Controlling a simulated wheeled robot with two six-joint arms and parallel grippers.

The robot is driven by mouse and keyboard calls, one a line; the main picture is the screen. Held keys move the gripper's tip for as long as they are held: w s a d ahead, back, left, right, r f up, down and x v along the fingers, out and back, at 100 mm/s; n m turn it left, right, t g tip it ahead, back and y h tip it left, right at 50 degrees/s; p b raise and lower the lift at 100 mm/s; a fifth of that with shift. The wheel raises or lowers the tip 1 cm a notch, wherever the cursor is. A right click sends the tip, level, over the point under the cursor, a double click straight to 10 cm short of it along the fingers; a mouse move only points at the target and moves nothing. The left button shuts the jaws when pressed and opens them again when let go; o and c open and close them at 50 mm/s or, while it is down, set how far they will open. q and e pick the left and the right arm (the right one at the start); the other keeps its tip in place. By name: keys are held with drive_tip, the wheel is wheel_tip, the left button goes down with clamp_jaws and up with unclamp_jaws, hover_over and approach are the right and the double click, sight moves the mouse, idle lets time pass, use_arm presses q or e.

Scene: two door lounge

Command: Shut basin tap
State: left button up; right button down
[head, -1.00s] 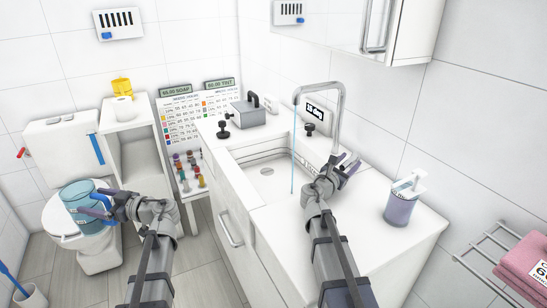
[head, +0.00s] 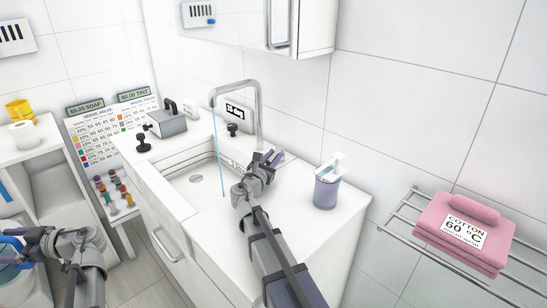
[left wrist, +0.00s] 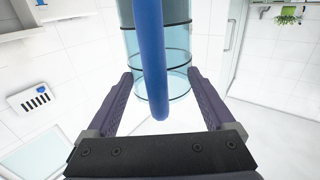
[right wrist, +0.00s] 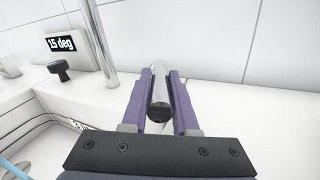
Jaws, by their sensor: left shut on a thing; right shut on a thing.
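The silver basin tap (head: 258,115) arches over the white basin (head: 208,190). A thin light-blue stream (head: 219,150) runs from its spout into the basin. My right gripper (head: 270,160) is at the counter just right of the tap's foot. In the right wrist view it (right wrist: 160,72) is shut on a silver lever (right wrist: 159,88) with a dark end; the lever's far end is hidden. My left gripper (left wrist: 161,75) is shut on the blue handle (left wrist: 151,60) of a clear blue jug (left wrist: 177,72). In the head view the jug (head: 10,278) is cut off at the left edge.
A black knob (head: 232,129) and a 15 deg display (head: 239,110) are behind the basin. A second black knob (head: 142,146) and a grey box (head: 167,122) are left. Pink towels (head: 458,265) lie on a wall rack.

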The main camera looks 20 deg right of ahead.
drive_tip(key=shift+w, duration=0.1)
idle(0.8)
drive_tip(key=shift+w+a+m+g+h, duration=0.25)
drive_tip(key=shift+w+m+g+h, duration=0.15)
drive_tip(key=shift+m+g+h, duration=0.15)
drive_tip(key=shift+w+a+m+g+h, duration=0.25)
drive_tip(key=shift+w+m+g+h, duration=0.15)
drive_tip(key=shift+g, duration=0.25)
drive_tip(key=shift+w+a+m+g+h, duration=0.1)
drive_tip(key=shift+w+m+g+h, duration=0.15)
drive_tip(key=shift+m+g, duration=0.25)
drive_tip(key=shift+w+a+m+g+h, duration=0.1)
drive_tip(key=shift+m+g+h, duration=0.25)
drive_tip(key=shift+g, duration=0.25)
drive_tip(key=shift+m+g+h, duration=0.35)
drive_tip(key=shift+m+g, duration=0.35)
drive_tip(key=shift+g, duration=0.2)
drive_tip(key=c, duration=0.7)
unclamp_jaws()
drive_tip(key=shift+a, duration=0.1)
